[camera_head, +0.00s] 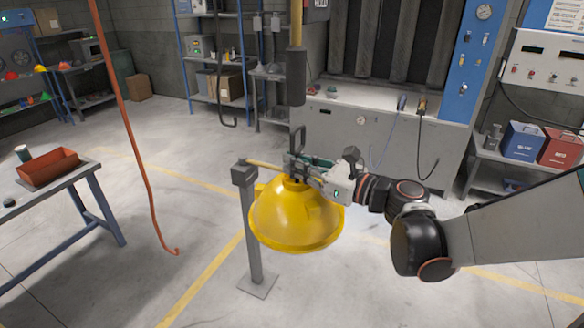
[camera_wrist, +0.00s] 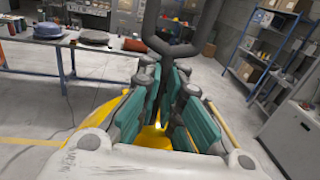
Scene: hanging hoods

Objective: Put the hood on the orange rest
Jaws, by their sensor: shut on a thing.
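The yellow hood (camera_head: 295,215) is a wide dome with a dark loop (camera_head: 297,138) at its top. My gripper (camera_head: 296,170) is shut on its neck below the loop. The hood hangs nearly upright, clear of the floor. In the wrist view my teal finger pads (camera_wrist: 166,105) close above the yellow dome (camera_wrist: 95,115), and the loop (camera_wrist: 172,40) stands beyond them. An orange rod with a hooked lower end (camera_head: 140,165) hangs empty at the left.
A yellow rod with a dark sleeve (camera_head: 296,75) hangs behind the gripper, and a dark hook (camera_head: 226,95) hangs further back. A blue-legged table (camera_head: 70,178) with a red-brown tray (camera_head: 47,167) stands at left. The floor between table and post is clear.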

